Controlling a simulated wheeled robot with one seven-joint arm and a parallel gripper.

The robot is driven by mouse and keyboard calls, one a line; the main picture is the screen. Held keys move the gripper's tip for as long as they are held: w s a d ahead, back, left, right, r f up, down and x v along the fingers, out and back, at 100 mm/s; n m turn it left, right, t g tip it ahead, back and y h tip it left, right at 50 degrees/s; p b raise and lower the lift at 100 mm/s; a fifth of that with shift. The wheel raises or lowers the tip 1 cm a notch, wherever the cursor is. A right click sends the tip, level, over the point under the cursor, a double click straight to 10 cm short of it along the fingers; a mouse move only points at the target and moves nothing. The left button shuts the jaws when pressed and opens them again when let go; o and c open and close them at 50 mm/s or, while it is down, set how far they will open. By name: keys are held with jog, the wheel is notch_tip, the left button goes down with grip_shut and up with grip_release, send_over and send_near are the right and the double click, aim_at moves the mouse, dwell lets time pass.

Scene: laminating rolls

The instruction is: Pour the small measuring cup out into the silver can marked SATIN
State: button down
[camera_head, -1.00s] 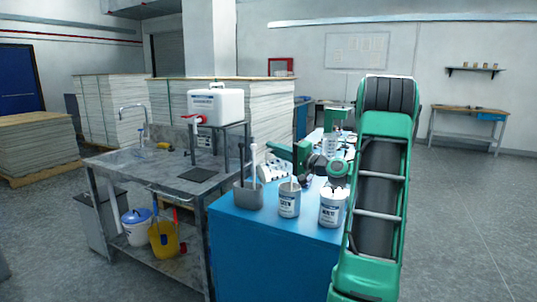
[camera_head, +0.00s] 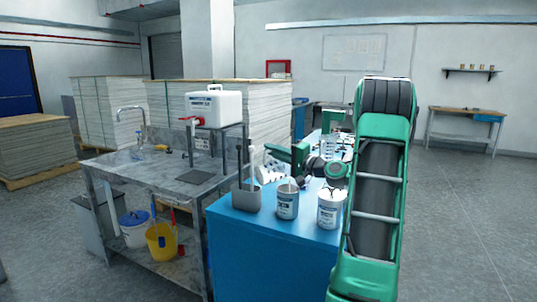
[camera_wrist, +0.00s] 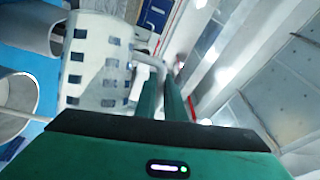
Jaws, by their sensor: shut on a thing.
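My gripper (camera_wrist: 165,97) is shut on the handle of a white measuring cup (camera_wrist: 98,62) with blue square marks. In the head view my gripper (camera_head: 275,149) is over the far side of the blue bench. The cup (camera_head: 270,174) shows there partly, looking tilted behind the cans. A grey can (camera_head: 288,206) and a whiter can (camera_head: 329,211) stand upright on the near part of the bench. Their labels are too blurred to read, so I cannot tell which says SATIN. Two open round containers (camera_wrist: 14,105) show left of the cup in the wrist view. The cup's contents are hidden.
A grey holder (camera_head: 246,199) with upright tools stands at the left end of the blue bench (camera_head: 270,255). A grey sink table (camera_head: 150,180) with a white water container (camera_head: 215,107) is to the left. My arm hides the bench's right side.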

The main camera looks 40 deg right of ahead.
jog(key=shift+d+r, duration=0.1)
jog(key=shift+s+d+r+m+t, duration=0.15)
jog(key=shift+d+r+m, duration=0.1)
jog(key=shift+d+m, duration=0.25)
jog(key=shift+s+d+r+m+t, duration=0.1)
jog(key=shift+d+r+m+t, duration=0.1)
jog(key=shift+d+m, duration=0.25)
jog(key=shift+h, duration=0.3)
dwell(0.6)
jog(key=shift+s+d+r+m+t, duration=0.15)
jog(key=shift+d+r+m+t, duration=0.05)
jog(key=shift+d+m, duration=0.35)
jog(key=shift+s+d+r+m+t, duration=0.1)
jog(key=shift+d+r+m+t, duration=0.05)
jog(key=shift+d+m, duration=0.35)
dwell(0.7)
jog(key=shift+s+d+r+m+t+h, duration=0.15)
jog(key=shift+d+m+t+h, duration=0.1)
jog(key=shift+d+m, duration=0.3)
jog(key=shift+s+d+m+t+h, duration=0.15)
jog(key=shift+d+m+h, duration=0.1)
jog(key=shift+d+m, duration=0.3)
jog(key=shift+a, duration=0.15)
dwell(2.5)
